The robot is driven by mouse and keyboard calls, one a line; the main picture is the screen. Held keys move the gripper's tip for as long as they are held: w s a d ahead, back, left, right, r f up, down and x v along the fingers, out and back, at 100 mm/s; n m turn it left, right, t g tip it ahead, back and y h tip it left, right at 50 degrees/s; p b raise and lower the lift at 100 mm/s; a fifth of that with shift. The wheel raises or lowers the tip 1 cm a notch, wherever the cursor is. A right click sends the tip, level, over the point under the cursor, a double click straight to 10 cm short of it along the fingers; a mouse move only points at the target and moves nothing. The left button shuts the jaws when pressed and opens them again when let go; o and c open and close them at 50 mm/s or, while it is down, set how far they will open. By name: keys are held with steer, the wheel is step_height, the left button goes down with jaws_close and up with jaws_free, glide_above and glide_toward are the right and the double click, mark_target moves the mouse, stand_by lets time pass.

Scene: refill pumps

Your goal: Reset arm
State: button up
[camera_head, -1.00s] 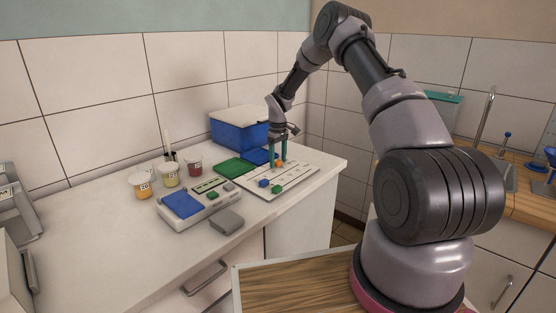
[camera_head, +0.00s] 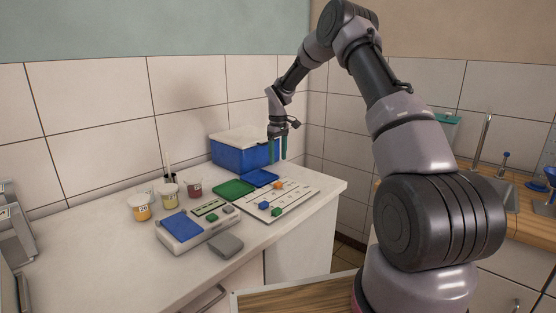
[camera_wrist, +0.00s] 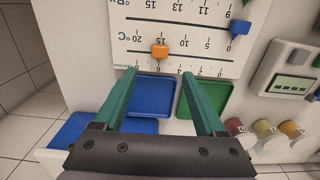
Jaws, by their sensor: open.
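My gripper (camera_head: 278,161) is open and empty, fingers pointing down, above the far side of the white scale board (camera_head: 300,196). In the wrist view the gripper (camera_wrist: 158,72) has its fingertips wide apart at the board's near edge, with nothing between them. An orange block (camera_head: 278,185) sits on the board; in the wrist view it (camera_wrist: 160,50) lies on the °C scale, just beyond the fingertips. A blue block (camera_head: 264,204) and a green block (camera_head: 277,211) sit on the board's front part.
A green tray (camera_head: 233,187) and a blue tray (camera_head: 262,176) lie beside the board. A blue box (camera_head: 235,154) with a white lid stands behind. A device with a blue plate (camera_head: 182,227), a grey piece (camera_head: 225,246) and several cups are at left. The counter's front left is clear.

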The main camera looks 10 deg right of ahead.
steer(key=s+d+r+m+t, duration=0.1)
steer(key=s+r+m+t, duration=0.1)
steer(key=s+r, duration=0.8)
steer(key=s+d+r+m+t, duration=0.1)
steer(key=s+r+m, duration=0.2)
steer(key=s+r, duration=0.75)
steer(key=s+d+r+m+t+y, duration=0.1)
steer(key=s+r+m+t, duration=0.1)
steer(key=s, duration=0.9)
steer(key=s+r+m+t+y, duration=0.1)
steer(key=s+r+m, duration=0.3)
steer(key=s, duration=0.6)
steer(key=shift+s+d+r+t, duration=0.4)
steer(key=shift+r+t, duration=0.2)
steer(key=shift+r, duration=0.75)
